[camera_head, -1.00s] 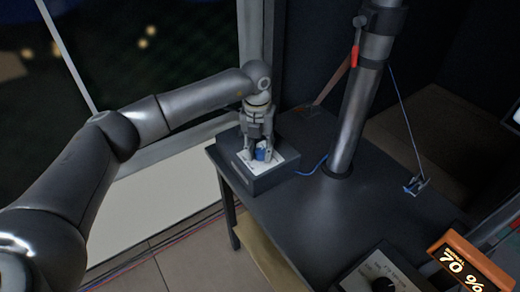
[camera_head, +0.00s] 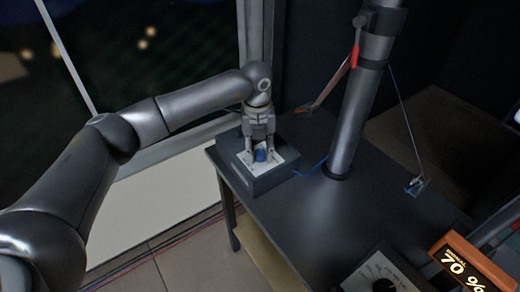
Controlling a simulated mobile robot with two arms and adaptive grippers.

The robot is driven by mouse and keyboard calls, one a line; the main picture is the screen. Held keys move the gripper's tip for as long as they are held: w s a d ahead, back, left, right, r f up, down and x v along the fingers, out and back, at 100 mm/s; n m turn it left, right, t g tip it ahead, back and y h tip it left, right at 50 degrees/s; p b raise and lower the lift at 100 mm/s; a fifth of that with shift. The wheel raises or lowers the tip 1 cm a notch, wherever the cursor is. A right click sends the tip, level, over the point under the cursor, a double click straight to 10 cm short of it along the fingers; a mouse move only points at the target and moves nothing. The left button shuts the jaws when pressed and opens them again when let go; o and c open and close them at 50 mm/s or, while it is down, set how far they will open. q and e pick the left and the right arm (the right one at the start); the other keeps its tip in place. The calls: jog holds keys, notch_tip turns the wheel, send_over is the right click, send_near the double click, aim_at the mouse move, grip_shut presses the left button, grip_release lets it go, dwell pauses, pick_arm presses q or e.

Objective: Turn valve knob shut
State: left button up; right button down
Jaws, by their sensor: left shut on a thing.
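The blue valve knob (camera_head: 261,155) sits on a pale plate (camera_head: 279,162) on top of a dark box (camera_head: 262,181) at the table's far left corner. My left gripper (camera_head: 260,156) points down over the box and is shut on the knob, with one finger on either side of it. The fingers partly hide the knob, and I cannot read any marks around it. My right gripper is not in the view.
The dark table (camera_head: 318,222) has clear room right of the box. A thick metal pole (camera_head: 352,125) rises from it. A dial box (camera_head: 378,275) and an orange display reading 70 % (camera_head: 466,264) stand at the front right. A window is behind my arm.

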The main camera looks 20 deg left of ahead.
aim_at(258, 153)
pick_arm(q)
jog(key=o, duration=1)
jog(key=shift+o, duration=0.2)
notch_tip(258, 153, up, 12)
jog(key=shift+a, duration=0.2)
jog(key=shift+s, duration=0.1)
